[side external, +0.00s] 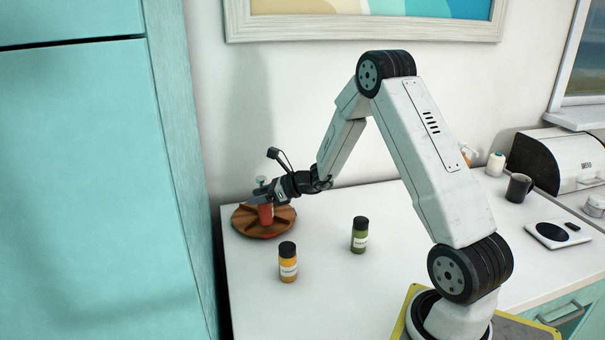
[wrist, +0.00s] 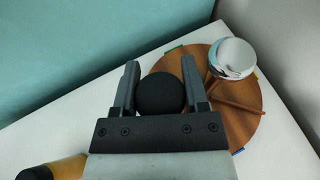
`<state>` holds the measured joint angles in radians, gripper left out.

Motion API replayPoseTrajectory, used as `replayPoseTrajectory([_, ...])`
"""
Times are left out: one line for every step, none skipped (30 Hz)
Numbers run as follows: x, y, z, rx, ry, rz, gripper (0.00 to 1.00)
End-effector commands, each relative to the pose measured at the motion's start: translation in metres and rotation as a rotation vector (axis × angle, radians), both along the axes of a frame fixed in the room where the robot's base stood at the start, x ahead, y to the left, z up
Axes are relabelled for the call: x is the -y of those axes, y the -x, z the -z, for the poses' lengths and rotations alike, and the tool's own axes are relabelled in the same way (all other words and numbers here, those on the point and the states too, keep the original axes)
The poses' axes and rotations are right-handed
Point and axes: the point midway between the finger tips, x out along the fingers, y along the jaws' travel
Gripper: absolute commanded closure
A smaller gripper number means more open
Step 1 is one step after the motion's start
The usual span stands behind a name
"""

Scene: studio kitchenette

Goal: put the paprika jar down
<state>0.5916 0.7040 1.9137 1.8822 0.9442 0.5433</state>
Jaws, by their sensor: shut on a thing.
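The paprika jar (side external: 266,214) is reddish with a black lid, and the lid shows between the fingers in the wrist view (wrist: 161,94). My gripper (side external: 262,198) is shut on it; the fingers stand on both sides of the lid in the wrist view (wrist: 160,82). The jar looks upright, over the round wooden divided tray (side external: 243,222) in the side view. The tray also shows in the wrist view (wrist: 238,112). I cannot tell whether the jar's base touches it.
A white-topped container (wrist: 232,58) stands on the tray. A yellow jar (side external: 288,266) and a green jar (side external: 359,236) stand on the white counter nearby. A teal cabinet (side external: 100,180) rises left of the tray. A dark mug (side external: 519,187) is far right.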

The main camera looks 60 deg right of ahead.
Motion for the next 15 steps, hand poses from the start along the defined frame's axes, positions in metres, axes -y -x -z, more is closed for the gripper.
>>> replayPoseTrajectory([0.0001, 0.0001, 0.0053, -0.001, -0.002, 0.001, 1.0])
replayPoseTrajectory([0.0002, 0.0002, 0.0078, 0.0, -0.001, 0.0, 1.0])
replayPoseTrajectory([0.0002, 0.0002, 0.0102, 0.001, -0.001, 0.0, 1.0])
replayPoseTrajectory([0.0003, 0.0002, 0.0114, 0.001, -0.001, 0.001, 1.0])
replayPoseTrajectory([0.0004, 0.0001, 0.0121, 0.002, 0.0, 0.001, 1.0])
replayPoseTrajectory([0.0004, 0.0001, 0.0127, 0.002, 0.0, 0.001, 1.0])
replayPoseTrajectory([0.0003, 0.0001, 0.0128, 0.002, 0.0, 0.001, 1.0])
replayPoseTrajectory([0.0005, 0.0001, 0.0128, 0.002, 0.0, 0.001, 1.0])
replayPoseTrajectory([0.0005, 0.0001, 0.0127, 0.002, 0.0, 0.001, 1.0])
replayPoseTrajectory([0.0004, 0.0001, 0.0126, 0.002, 0.0, 0.001, 1.0])
replayPoseTrajectory([0.0004, 0.0001, 0.0126, 0.002, 0.0, 0.001, 1.0])
replayPoseTrajectory([0.0004, 0.0002, 0.0125, 0.002, 0.0, 0.001, 1.0])
replayPoseTrajectory([0.0004, 0.0001, 0.0127, 0.002, 0.0, 0.001, 1.0])
replayPoseTrajectory([0.0004, 0.0002, 0.0128, 0.001, 0.001, 0.001, 1.0])
replayPoseTrajectory([0.0004, 0.0002, 0.0135, 0.001, 0.0, 0.001, 1.0])
